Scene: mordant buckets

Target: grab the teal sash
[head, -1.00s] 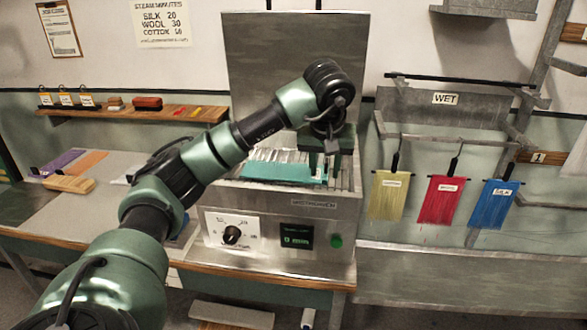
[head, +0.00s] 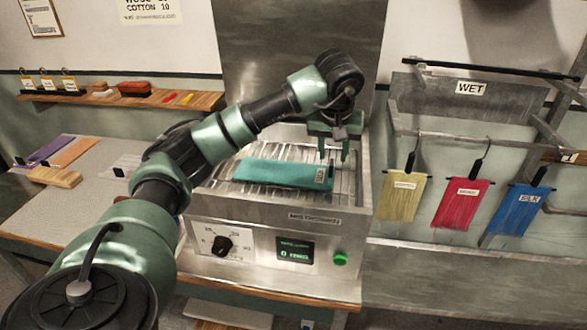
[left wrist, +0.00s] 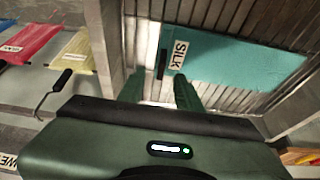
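The teal sash (head: 278,172) lies flat on the slatted rack inside the open metal steamer (head: 255,208). A SILK label and a dark clip are at its right end. It also shows in the left wrist view (left wrist: 240,62), beyond the fingers. My left gripper (head: 333,156) is over the right end of the rack, close to the labelled end of the sash. In the left wrist view its two green fingers (left wrist: 158,88) are apart with nothing between them, and the dark clip end shows just past them. My right gripper is not in view.
Yellow (head: 403,197), red (head: 462,204) and blue (head: 516,210) sashes hang from a rail at right below the WET sign (head: 470,88). The steamer's raised lid (head: 250,60) stands behind. Purple and orange strips lie on the bench (head: 95,205) at left.

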